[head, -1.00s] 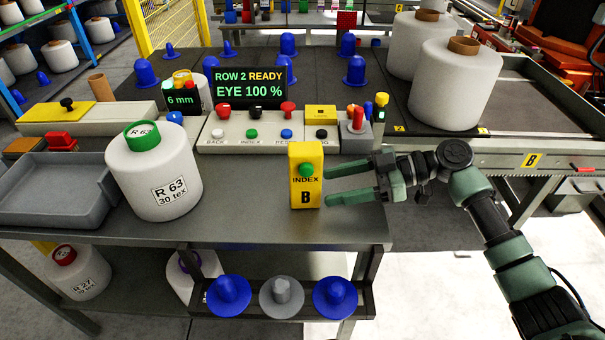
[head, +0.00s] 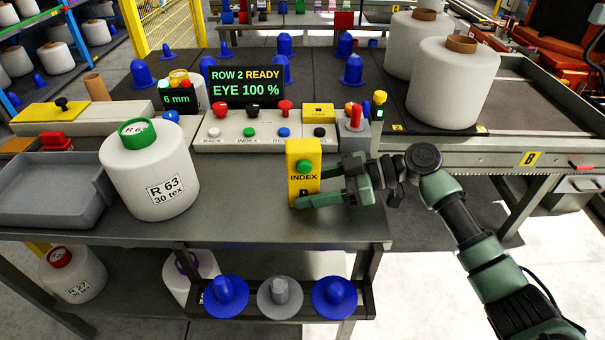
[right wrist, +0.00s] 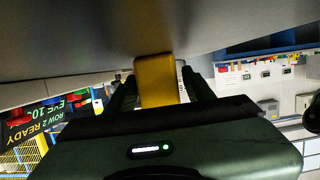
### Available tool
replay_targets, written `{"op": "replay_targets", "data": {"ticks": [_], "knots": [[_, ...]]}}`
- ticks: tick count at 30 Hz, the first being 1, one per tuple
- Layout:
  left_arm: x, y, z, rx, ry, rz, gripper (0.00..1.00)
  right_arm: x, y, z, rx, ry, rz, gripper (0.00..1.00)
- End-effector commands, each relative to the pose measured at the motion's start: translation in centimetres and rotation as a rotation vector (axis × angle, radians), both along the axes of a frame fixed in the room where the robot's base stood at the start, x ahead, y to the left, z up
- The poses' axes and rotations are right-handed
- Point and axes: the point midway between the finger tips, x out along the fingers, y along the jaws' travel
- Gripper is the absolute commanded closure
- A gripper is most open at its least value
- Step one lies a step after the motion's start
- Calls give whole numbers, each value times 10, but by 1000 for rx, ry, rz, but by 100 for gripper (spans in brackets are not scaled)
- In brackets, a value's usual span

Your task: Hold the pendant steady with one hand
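The pendant (head: 303,160) is a yellow box with a green button and the word INDEX. It stands upright near the right edge of the grey worktop. My right gripper (head: 309,187) reaches in from the right, with one finger across the pendant's lower front and the other at its right edge, partly hidden behind it. In the right wrist view the pendant (right wrist: 156,82) stands between the two fingers, with a small gap visible on the right side, so the gripper looks open around it. My left gripper is not in view.
A white bobbin (head: 165,185) marked R 63 and a grey tray (head: 50,205) are left of the pendant. A control panel (head: 225,145) with buttons and a display (head: 245,88) stand behind it. A rack with blue and grey cones (head: 280,290) hangs below the front edge.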

Motion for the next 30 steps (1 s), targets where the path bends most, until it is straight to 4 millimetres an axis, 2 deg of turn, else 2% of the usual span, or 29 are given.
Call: {"op": "replay_targets", "data": {"ticks": [1, 3, 6, 12, 30], "knots": [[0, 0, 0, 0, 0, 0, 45, 0, 0, 0, 0, 0, 0, 64], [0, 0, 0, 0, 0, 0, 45, 0, 0, 0, 0, 0, 0, 83], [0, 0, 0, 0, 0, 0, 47, 0, 0, 0, 0, 0, 0, 83], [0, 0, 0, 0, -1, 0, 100, 0, 0, 0, 0, 0, 0, 83], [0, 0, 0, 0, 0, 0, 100, 0, 0, 0, 0, 0, 0, 83]]}}
